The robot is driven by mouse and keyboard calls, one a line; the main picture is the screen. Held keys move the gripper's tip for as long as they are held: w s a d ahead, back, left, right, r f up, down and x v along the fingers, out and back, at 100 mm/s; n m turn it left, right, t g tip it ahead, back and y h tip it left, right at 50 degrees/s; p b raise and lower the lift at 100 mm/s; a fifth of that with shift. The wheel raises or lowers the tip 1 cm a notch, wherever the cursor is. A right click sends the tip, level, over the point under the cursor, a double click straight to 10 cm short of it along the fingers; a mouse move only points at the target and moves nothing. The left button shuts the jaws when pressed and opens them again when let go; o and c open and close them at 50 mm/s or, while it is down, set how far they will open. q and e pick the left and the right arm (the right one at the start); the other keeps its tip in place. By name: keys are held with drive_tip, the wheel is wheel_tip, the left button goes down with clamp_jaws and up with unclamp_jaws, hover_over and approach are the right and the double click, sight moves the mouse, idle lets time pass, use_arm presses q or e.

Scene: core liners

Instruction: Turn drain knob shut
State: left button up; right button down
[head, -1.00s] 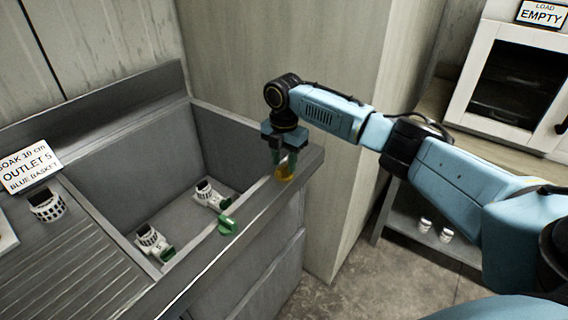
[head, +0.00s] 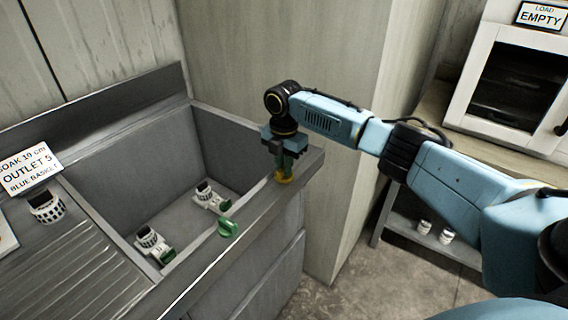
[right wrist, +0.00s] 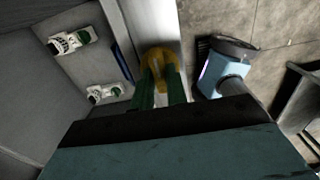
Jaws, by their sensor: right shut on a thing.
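A yellow knob (head: 284,178) sits on the front rim of the grey sink (head: 262,203), near its right end. My right gripper (head: 284,170) points straight down and is shut on this knob. In the right wrist view the yellow knob (right wrist: 158,62) shows between the tips of the two green fingers. No label on either knob can be read, so I cannot tell by marking which is the drain knob. My left gripper is not in view.
Two white fittings (head: 150,243) (head: 208,197) with dark tops are in the sink basin. A wooden panel (head: 345,150) stands close at the sink's right.

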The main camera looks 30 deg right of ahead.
drive_tip(key=shift+r+m+p, duration=0.15)
drive_tip(key=shift+m+p, duration=0.25)
drive_tip(key=shift+p, duration=0.25)
drive_tip(key=m+p, duration=0.6)
drive_tip(key=p, duration=0.1)
drive_tip(key=shift+m+p, duration=0.3)
drive_tip(key=shift+p, duration=0.05)
drive_tip(key=m+p, duration=0.3)
drive_tip(key=m, duration=0.2)
drive_tip(key=shift+m, duration=0.3)
drive_tip(key=m+p, duration=0.2)
drive_tip(key=m, duration=0.2)
drive_tip(key=shift+m, duration=0.4)
drive_tip(key=c, duration=1.4)
unclamp_jaws()
